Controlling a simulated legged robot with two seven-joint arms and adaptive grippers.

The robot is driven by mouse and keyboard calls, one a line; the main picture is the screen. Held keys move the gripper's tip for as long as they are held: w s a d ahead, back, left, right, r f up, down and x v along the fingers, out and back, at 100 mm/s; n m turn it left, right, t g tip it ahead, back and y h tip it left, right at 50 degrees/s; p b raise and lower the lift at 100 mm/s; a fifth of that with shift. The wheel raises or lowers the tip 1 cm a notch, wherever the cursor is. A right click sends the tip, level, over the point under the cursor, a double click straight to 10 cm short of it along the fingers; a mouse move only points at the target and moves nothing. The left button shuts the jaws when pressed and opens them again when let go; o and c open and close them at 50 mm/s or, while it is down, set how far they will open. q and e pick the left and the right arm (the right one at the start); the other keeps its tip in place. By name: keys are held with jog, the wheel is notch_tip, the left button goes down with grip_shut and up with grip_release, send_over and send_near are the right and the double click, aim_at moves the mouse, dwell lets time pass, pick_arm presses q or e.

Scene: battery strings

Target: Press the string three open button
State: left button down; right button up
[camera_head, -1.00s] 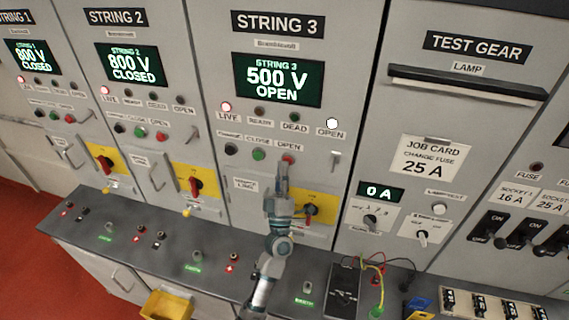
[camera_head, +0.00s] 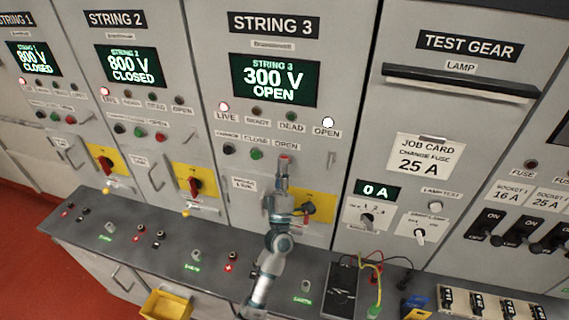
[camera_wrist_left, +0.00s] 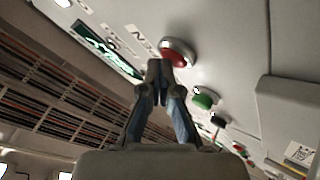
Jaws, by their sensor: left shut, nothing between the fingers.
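The String 3 panel has a dark screen (camera_head: 274,80) reading "300 V OPEN", with the white OPEN lamp (camera_head: 327,123) and the red LIVE lamp (camera_head: 223,106) lit. The red open button (camera_head: 284,157) sits under the OPEN label, right of the green close button (camera_head: 256,154). My left gripper (camera_head: 282,167) is shut and empty, its fingertips just below the red button. In the left wrist view, the fingertips (camera_wrist_left: 160,66) are close to the red button (camera_wrist_left: 178,52); whether they touch it I cannot tell. The green button (camera_wrist_left: 205,100) lies to its right. My right gripper is not in view.
A yellow plate with a rotary switch (camera_head: 307,208) is right of my left gripper. The Test Gear panel (camera_head: 455,110) stands to the right.

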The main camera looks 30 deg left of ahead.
pick_arm(q)
jog(key=shift+s+f, duration=0.1)
jog(key=shift+a+f, duration=0.1)
jog(key=shift+f, duration=0.05)
jog(key=s, duration=0.2)
jog(key=s+d+p, duration=0.1)
jog(key=s, duration=0.2)
jog(key=shift+s+d+p, duration=0.2)
jog(key=shift+s+p, duration=0.1)
jog(key=shift+s, duration=0.05)
dwell(0.6)
jog(key=shift+f, duration=0.1)
